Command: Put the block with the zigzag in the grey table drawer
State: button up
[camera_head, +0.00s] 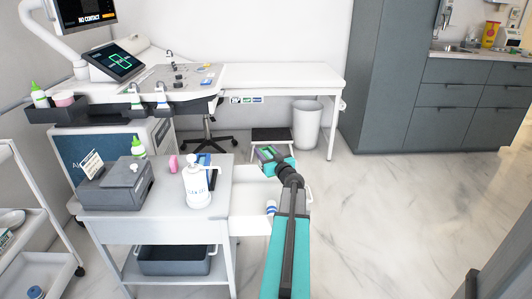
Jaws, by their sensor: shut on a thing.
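My gripper (268,154) is at the end of my teal arm, right of the grey table (218,182) and above its pulled-out drawer. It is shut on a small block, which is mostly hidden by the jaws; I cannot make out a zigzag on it. The drawer (245,203) sticks out from the table's right side, open at the top, with a pale inside. A small blue and white item (271,208) shows at the drawer, beside my arm. The gripper and block are apart from the drawer.
On the grey table stand a white pump bottle (197,186), a grey printer-like box (116,187), a pink item (173,163) and a green-capped bottle (138,147). A step stool (272,135) and a white bin (307,125) stand behind my gripper.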

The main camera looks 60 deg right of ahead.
aim_at(271, 156)
jog(key=shift+f+b, duration=0.25)
jog(key=shift+b, duration=0.35)
jog(key=o, duration=1.5)
jog(key=shift+r+p, duration=0.35)
jog(key=shift+p, duration=0.35)
jog(key=shift+r+p, duration=0.45)
jog(key=shift+p, duration=0.45)
jog(key=v, duration=0.5)
jog(key=shift+s+a+f, duration=0.15)
jog(key=shift+s+f, duration=0.05)
jog(key=shift+s, duration=0.05)
jog(key=shift+b+v, duration=0.3)
jog(key=shift+v, duration=0.7)
jog(key=shift+r, duration=0.1)
